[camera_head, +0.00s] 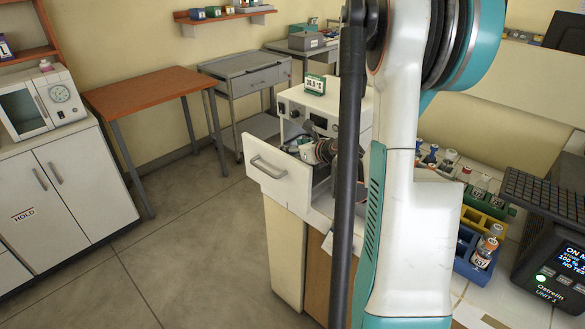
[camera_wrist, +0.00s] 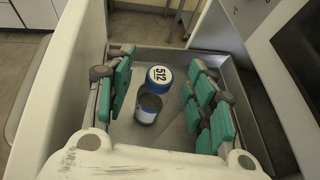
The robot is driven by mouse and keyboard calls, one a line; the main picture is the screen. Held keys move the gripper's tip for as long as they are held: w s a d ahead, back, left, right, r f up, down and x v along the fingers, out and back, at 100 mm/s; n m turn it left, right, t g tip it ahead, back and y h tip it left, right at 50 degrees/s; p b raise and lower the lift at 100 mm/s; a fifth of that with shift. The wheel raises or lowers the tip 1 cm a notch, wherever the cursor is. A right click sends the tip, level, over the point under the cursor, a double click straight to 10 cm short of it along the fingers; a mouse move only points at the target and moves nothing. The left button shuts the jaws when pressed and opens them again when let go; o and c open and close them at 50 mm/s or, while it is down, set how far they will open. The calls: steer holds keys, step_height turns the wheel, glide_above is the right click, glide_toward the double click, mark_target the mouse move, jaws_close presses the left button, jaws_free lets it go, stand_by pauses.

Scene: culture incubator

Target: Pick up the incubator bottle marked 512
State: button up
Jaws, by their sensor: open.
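The bottle marked 512 (camera_wrist: 151,104) stands in the open incubator drawer in the wrist view. It has a blue-rimmed white cap with the number on it and a dark body with a pale band. My gripper (camera_wrist: 163,107) is open, with its teal finger pads to the left and right of the bottle and gaps on both sides. In the head view my gripper (camera_head: 325,152) is small at the drawer opening, partly hidden by my arm. The incubator (camera_head: 295,112) is white, with its drawer (camera_head: 272,178) pulled out. The bottle cannot be made out in the head view.
The drawer's walls (camera_wrist: 237,75) close in around my gripper. Right of my arm stand a blue rack (camera_head: 463,262) with a bottle, several other bottles, and a dark device (camera_head: 555,265). An orange-topped table (camera_head: 140,90) stands at the back left. The floor (camera_head: 200,250) left of the drawer is clear.

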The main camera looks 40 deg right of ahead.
steer(key=shift+w+f, duration=0.35)
steer(key=shift+w, duration=0.3)
steer(key=shift+c, duration=0.2)
jaws_close()
steer(key=shift+r, duration=0.15)
